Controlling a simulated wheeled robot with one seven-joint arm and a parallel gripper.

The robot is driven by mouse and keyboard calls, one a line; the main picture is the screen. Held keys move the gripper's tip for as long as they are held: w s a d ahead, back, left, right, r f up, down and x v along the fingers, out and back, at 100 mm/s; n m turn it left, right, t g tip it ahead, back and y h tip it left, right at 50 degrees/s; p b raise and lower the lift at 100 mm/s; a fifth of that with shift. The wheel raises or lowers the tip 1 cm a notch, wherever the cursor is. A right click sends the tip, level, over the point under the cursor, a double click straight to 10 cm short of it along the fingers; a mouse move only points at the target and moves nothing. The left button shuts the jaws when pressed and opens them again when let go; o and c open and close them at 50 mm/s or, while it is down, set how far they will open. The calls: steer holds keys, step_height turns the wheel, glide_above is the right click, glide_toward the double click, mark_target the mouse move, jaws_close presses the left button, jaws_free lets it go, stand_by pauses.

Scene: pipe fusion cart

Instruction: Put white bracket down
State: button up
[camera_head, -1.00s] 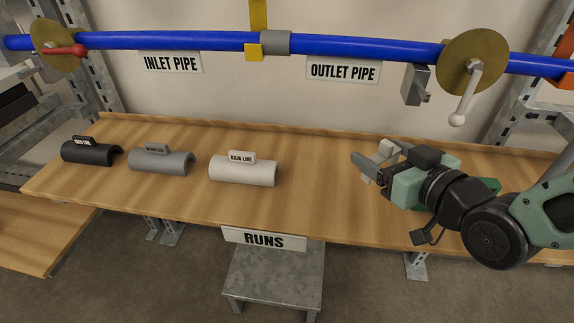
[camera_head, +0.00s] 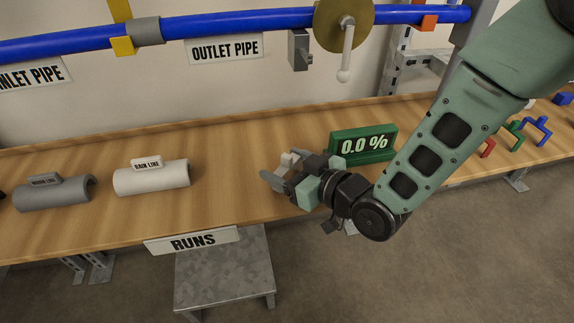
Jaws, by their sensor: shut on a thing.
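The white bracket (camera_head: 288,160) shows only as a small pale piece between the fingers of my gripper (camera_head: 281,170); most of it is hidden by the gripper. My gripper is shut on it, over the wooden bench (camera_head: 235,190), right of the white half-pipe labelled RAIN LINE. I cannot tell whether the bracket touches the bench top.
A green display (camera_head: 363,145) reading 0.0 % stands behind my wrist. Red (camera_head: 488,148), green (camera_head: 514,134) and blue (camera_head: 538,130) brackets stand at the right. The white half-pipe (camera_head: 151,178) and a grey one (camera_head: 53,193) lie left. A blue pipe (camera_head: 215,27) runs above.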

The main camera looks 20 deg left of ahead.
steer(key=shift+f, duration=0.1)
steer(key=o, duration=0.9)
steer(key=shift+o, duration=0.2)
steer(key=shift+r, duration=0.3)
steer(key=v, duration=1.2)
steer(key=shift+f, duration=0.15)
